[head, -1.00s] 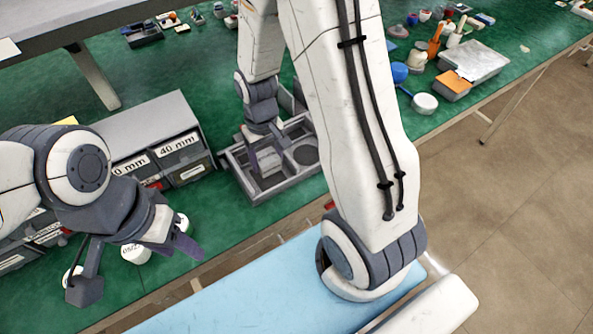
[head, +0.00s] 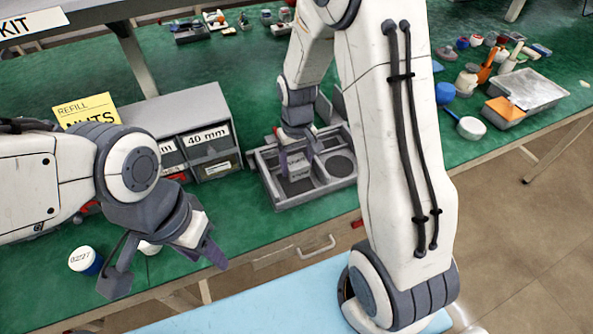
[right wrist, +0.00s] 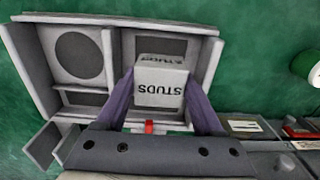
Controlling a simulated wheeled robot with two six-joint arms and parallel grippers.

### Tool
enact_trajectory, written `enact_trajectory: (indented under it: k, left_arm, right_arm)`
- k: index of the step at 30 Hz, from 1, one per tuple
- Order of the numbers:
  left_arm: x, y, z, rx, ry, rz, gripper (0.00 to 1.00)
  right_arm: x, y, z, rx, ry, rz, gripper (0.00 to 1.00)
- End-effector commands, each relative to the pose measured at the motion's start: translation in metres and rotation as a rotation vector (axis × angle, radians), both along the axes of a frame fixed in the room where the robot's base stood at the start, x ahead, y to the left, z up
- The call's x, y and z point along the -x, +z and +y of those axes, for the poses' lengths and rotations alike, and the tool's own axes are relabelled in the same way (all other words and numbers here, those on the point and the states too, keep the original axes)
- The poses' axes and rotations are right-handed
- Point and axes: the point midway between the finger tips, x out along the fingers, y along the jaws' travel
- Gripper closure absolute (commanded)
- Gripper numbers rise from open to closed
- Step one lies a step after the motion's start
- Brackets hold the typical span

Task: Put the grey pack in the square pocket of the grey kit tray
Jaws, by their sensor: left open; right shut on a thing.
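The grey pack (right wrist: 160,82), marked STUDS, is a small block. My right gripper (right wrist: 160,75) is shut on it, one finger on each side. In the head view the pack (head: 298,168) shows over the left part of the grey kit tray (head: 290,200), at the square pocket (right wrist: 176,47). The wrist view shows the pocket's dark floor beyond the pack. I cannot tell whether the pack touches the floor. The tray's round pocket (right wrist: 79,55) is empty. My left gripper (head: 165,268) is open and empty, near the table's front edge, left of the tray.
A grey drawer cabinet (head: 205,140) marked 40 mm stands left of the tray. White-lidded jars (head: 85,260) stand near my left gripper. A grey tray with an orange item (head: 505,108) and several tools lie at the right.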

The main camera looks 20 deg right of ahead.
Motion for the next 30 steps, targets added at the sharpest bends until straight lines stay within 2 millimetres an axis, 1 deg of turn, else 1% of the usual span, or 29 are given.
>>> enact_trajectory:
  k: [2, 5, 9, 13, 25, 26, 27, 28, 30]
  left_arm:
    - [0.0, 0.001, 0.0, 0.0, 0.0, 0.0, 0.5]
    - [0.0, 0.001, 0.0, 0.0, 0.0, 0.0, 0.5]
    - [0.0, 0.003, 0.0, 0.0, 0.0, 0.0, 0.5]
    - [0.0, 0.003, 0.0, 0.0, 0.0, 0.0, 0.5]
    - [0.0, 0.0, 0.0, 0.0, 0.0, 0.0, 0.5]
    - [0.0, 0.001, 0.0, 0.0, 0.0, 0.0, 0.5]
    - [0.0, 0.001, 0.0, 0.0, 0.0, 0.0, 0.5]
    - [0.0, 0.001, 0.0, 0.0, 0.0, 0.0, 0.5]
    - [0.0, 0.001, 0.0, 0.0, 0.0, 0.0, 0.5]
  right_arm:
    - [-0.007, -0.004, 0.0, 0.0, 0.0, 0.001, 0.89]
    - [-0.01, -0.009, 0.0, 0.0, 0.0, 0.002, 0.89]
    - [-0.008, -0.03, 0.0, 0.0, -0.001, 0.006, 0.89]
    - [-0.009, -0.044, -0.001, 0.0, -0.002, 0.002, 0.89]
    - [-0.009, -0.05, -0.001, 0.0, -0.001, 0.0, 0.89]
    - [-0.009, -0.05, -0.001, 0.0, -0.001, 0.0, 0.27]
    - [-0.009, -0.049, -0.001, 0.0, -0.001, 0.0, 0.11]
    - [-0.009, -0.049, -0.001, 0.0, -0.001, 0.0, 0.01]
    - [-0.009, -0.049, -0.001, 0.0, -0.001, 0.0, 0.01]
